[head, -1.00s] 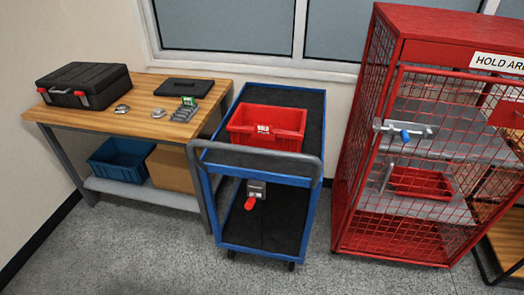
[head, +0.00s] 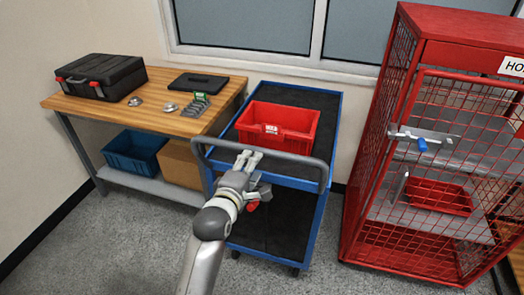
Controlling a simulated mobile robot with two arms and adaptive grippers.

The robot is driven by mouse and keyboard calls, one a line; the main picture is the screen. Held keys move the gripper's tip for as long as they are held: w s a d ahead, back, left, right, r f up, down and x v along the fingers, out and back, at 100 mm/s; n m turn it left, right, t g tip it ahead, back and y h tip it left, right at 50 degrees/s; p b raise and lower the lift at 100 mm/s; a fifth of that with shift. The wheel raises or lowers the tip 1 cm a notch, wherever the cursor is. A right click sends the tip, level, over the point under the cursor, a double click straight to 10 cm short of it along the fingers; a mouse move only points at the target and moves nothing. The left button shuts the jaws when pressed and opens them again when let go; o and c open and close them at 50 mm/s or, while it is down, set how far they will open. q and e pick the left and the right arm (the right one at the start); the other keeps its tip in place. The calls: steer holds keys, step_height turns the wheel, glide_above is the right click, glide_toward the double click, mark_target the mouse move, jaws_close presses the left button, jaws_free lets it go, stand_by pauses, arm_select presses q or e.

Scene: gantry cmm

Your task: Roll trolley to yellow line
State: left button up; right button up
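The trolley (head: 333,120) has a blue frame, black decks and a grey push handle (head: 290,158) on its near side. It stands between the workbench and the red cage. My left gripper (head: 248,157) is at the middle of the handle, its fingertips overlapping the bar in the picture. I cannot tell whether it touches or grips the bar. A red lever (head: 252,206) on the trolley shows just beside my gripper, partly hidden by it. My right gripper is not in view. No yellow line shows.
A red bin (head: 290,122) sits on the trolley's top deck. The wooden workbench (head: 130,112) stands close at the left, the red mesh cage (head: 362,190) close at the right. A window wall is behind. Grey floor (head: 110,250) is free in front.

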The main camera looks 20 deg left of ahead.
mark_target(261, 151)
arm_select(q)
steer(key=w, duration=0.3)
steer(key=w+f, duration=0.1)
steer(key=w, duration=0.2)
steer(key=w+f+p, duration=0.1)
steer(key=w, duration=0.2)
steer(key=shift+w+d, duration=0.2)
steer(key=shift+w, duration=0.05)
jaws_close()
